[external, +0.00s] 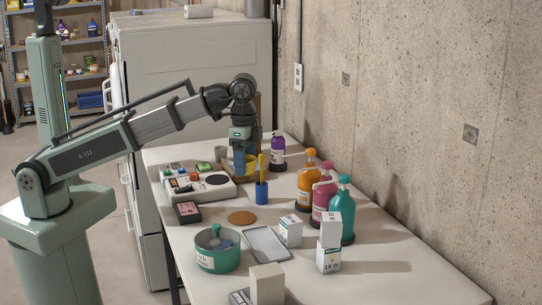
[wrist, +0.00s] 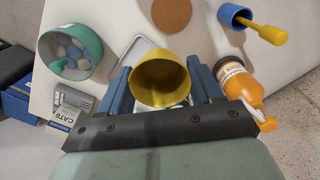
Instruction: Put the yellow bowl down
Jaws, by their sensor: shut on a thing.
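My gripper (external: 242,166) points down over the far part of the white table (external: 370,262). Its blue fingers (wrist: 162,88) are shut on the yellow bowl (wrist: 158,82), which sits between them with its hollow inside facing the wrist camera. In the external view the yellow bowl (external: 251,163) shows only in part beside the fingers. A gap between the bowl and the table cannot be made out clearly there.
A blue cup with a yellow tool (external: 261,190) stands close in front. Pump bottles (external: 307,183) line the wall side. A panel with buttons (external: 197,184) lies left. A cork disc (external: 242,217), grey tray (external: 267,244), green pot (external: 218,252) and white boxes (external: 329,252) fill the nearer table.

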